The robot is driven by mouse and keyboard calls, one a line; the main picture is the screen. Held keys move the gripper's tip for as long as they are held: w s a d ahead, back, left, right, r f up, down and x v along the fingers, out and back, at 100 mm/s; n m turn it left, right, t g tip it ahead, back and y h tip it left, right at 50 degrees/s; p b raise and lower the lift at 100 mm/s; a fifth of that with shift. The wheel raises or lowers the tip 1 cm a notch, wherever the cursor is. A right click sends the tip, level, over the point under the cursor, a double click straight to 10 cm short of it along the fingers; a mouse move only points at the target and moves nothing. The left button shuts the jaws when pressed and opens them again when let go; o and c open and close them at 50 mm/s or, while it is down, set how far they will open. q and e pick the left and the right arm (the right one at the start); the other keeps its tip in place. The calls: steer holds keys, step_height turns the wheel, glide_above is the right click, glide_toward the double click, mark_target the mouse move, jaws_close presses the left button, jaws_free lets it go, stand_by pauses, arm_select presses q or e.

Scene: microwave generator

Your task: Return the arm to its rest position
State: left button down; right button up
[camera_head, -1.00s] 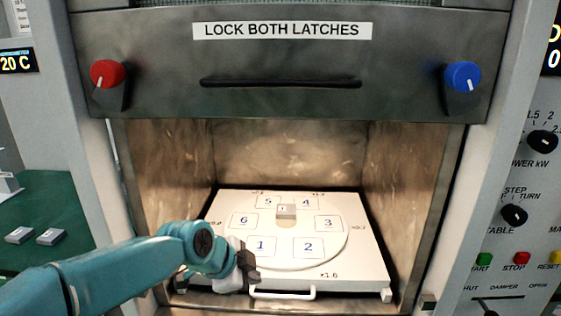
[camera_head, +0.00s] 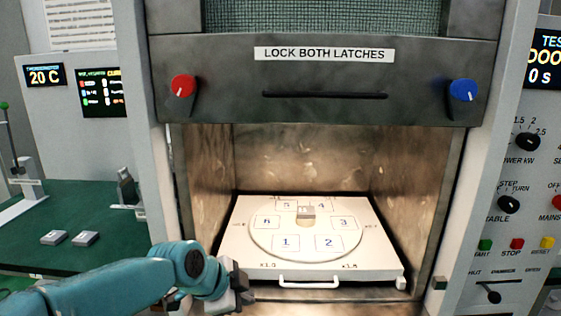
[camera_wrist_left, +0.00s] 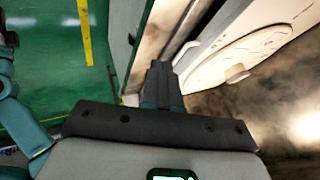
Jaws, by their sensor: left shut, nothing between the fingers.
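My left arm comes in from the lower left, and its gripper (camera_head: 241,285) is at the front left of the oven opening. The gripper is shut and empty, and its closed fingers show in the left wrist view (camera_wrist_left: 162,82). It is left of the white tray (camera_head: 385,262) and apart from the tray's handle (camera_head: 309,284). In the left wrist view the tray (camera_wrist_left: 215,75) is to the right of the fingers. My right gripper is not in view.
The oven door (camera_head: 220,97) is raised, with a red knob (camera_head: 182,87) and a blue knob (camera_head: 462,91). A green table (camera_head: 90,205) with two small grey blocks is at left. A control panel (camera_head: 510,160) is at right.

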arm_select(q)
steer(key=s+a+f+n+g+p, duration=0.15)
steer(key=s+f+n, duration=0.35)
steer(key=f, duration=0.6)
steer(key=s+a+f+n+g+p, duration=0.1)
steer(key=s+a+f+n+p, duration=0.3)
steer(key=f, duration=0.7)
steer(key=s+f+n+g+p, duration=0.1)
steer(key=s+f+n, duration=0.2)
steer(key=s, duration=0.6)
steer(key=s+f+n+g+p, duration=0.1)
steer(key=s+f+n, duration=0.3)
steer(key=s+n, duration=0.3)
steer(key=s, duration=0.3)
steer(key=shift+s+d+f+g+y, duration=0.2)
steer(key=shift+d+f+g+y, duration=0.05)
steer(key=shift+d+g+y, duration=0.15)
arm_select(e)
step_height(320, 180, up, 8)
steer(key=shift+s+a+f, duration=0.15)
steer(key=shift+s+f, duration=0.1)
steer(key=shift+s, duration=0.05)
arm_select(q)
steer(key=shift+a, duration=0.1)
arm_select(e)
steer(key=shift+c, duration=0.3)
